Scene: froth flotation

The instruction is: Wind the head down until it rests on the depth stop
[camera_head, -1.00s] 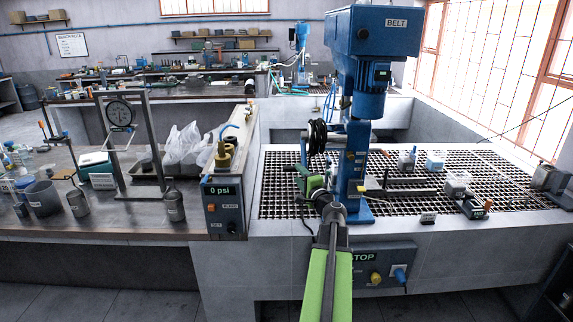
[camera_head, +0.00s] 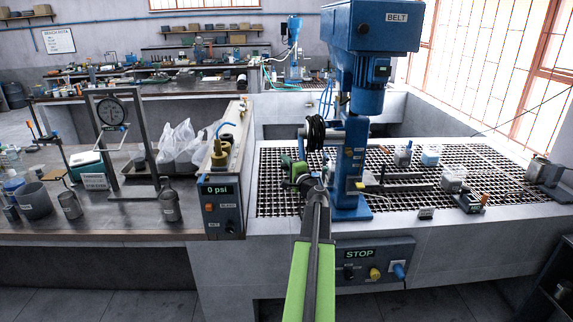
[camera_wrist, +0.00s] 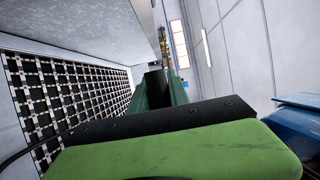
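The blue flotation machine's head (camera_head: 372,27), labelled BELT, is raised high on its blue column (camera_head: 353,165). The column stands on a blue base plate (camera_head: 350,214) on the grating. A motor (camera_head: 371,75) hangs under the head. I cannot make out the depth stop or the winding handle. My gripper (camera_head: 294,168), green and dark, is beside the column's left side at low height. Its fingertips are small and partly hidden by my wrist, so I cannot tell whether it is touching anything. A green pad of my gripper (camera_wrist: 170,152) fills the bottom of the wrist view.
A control box marked STOP (camera_head: 365,262) is on the bench front. A 0 psi box (camera_head: 222,207) stands left. Small containers (camera_head: 452,179) sit on the grating (camera_head: 400,190) at right.

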